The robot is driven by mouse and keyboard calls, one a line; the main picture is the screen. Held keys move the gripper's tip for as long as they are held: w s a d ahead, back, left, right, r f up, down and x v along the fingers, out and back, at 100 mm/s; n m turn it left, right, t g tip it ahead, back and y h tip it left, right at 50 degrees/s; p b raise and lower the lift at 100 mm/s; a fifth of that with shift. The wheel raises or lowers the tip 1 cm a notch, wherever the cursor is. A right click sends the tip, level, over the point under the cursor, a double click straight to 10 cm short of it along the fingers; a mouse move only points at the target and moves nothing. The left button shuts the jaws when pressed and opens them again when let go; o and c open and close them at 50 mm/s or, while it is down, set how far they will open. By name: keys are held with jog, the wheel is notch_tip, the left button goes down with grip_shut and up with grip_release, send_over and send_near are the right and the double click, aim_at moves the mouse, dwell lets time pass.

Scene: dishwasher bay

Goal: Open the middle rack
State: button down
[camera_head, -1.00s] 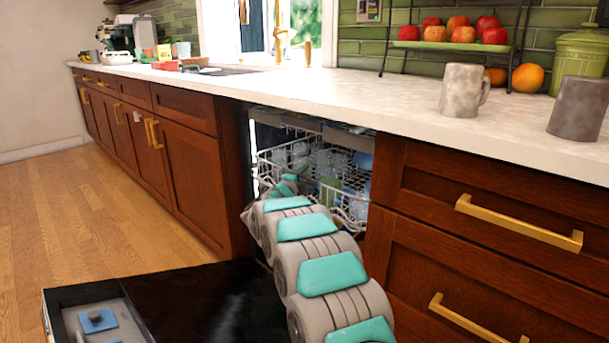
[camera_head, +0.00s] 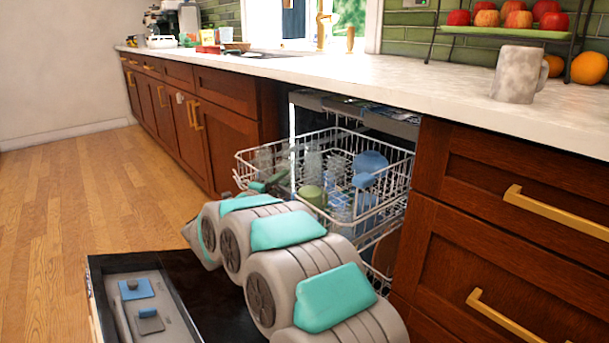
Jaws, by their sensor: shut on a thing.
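The middle rack (camera_head: 394,178) is a white wire rack holding glasses and cups. It stands partly out of the dishwasher bay, above the lowered door. My grey and teal arm reaches up from the bottom of the view to the rack's front left part. My gripper (camera_head: 268,184) is small and partly hidden there behind my arm and among the wires. It is shut on the front of the middle rack. The exact grip on the wires is hard to see.
The open dishwasher door (camera_head: 185,290) lies flat below my arm. Drawers with gold handles (camera_head: 556,212) stand close on the right. The white counter (camera_head: 420,88) runs above, with a grey mug (camera_head: 515,75) on it. The wooden floor (camera_head: 75,210) on the left is clear.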

jog(key=s+a, duration=1.2)
jog(key=a, duration=0.4)
jog(key=shift+a, duration=0.25)
jog(key=shift+f, duration=0.1)
jog(key=c, duration=0.6)
grip_release()
jog(key=shift+c, duration=0.2)
jog(key=v, duration=0.7)
jog(key=shift+s+a, duration=0.2)
jog(key=shift+s, duration=0.15)
jog(key=shift+s, duration=0.1)
